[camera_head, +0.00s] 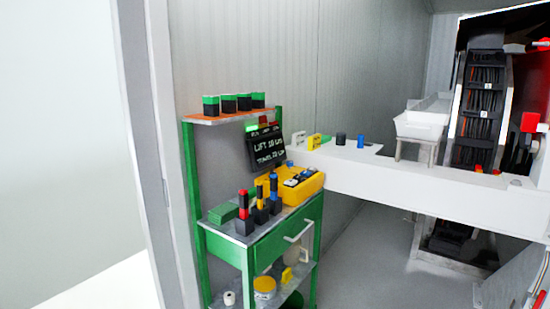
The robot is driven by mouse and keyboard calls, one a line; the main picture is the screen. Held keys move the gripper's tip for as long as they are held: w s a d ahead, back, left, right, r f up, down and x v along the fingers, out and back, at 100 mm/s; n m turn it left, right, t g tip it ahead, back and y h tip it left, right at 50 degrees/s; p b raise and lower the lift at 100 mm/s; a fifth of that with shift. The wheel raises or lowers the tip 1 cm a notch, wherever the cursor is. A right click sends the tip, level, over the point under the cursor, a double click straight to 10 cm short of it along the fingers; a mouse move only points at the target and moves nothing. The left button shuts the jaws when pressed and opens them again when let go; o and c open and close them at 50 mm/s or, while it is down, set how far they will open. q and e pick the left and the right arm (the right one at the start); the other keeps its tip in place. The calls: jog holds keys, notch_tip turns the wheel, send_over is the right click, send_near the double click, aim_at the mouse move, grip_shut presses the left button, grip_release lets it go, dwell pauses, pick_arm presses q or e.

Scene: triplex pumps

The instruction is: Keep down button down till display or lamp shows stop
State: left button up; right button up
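A black display (266,148) stands on the green cart and shows white text, with a first line that looks like "LIFT" and a number. The second line is too small to read surely. On its top edge a green lamp (251,127) looks bright and a red lamp (275,125) looks darker. A yellow box (312,186) with several dark and light buttons on top sits on the cart's upper surface below the display. I cannot tell which is the down button. Neither of my grippers is in view, and nothing is seen touching the box.
The green cart (313,227) has a top shelf with several green-and-black blocks (228,103). Red, yellow and black tools (260,205) stand in front of the yellow box. A long white beam (430,193) runs right from behind the cart. Grey floor (375,270) is clear beneath it.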

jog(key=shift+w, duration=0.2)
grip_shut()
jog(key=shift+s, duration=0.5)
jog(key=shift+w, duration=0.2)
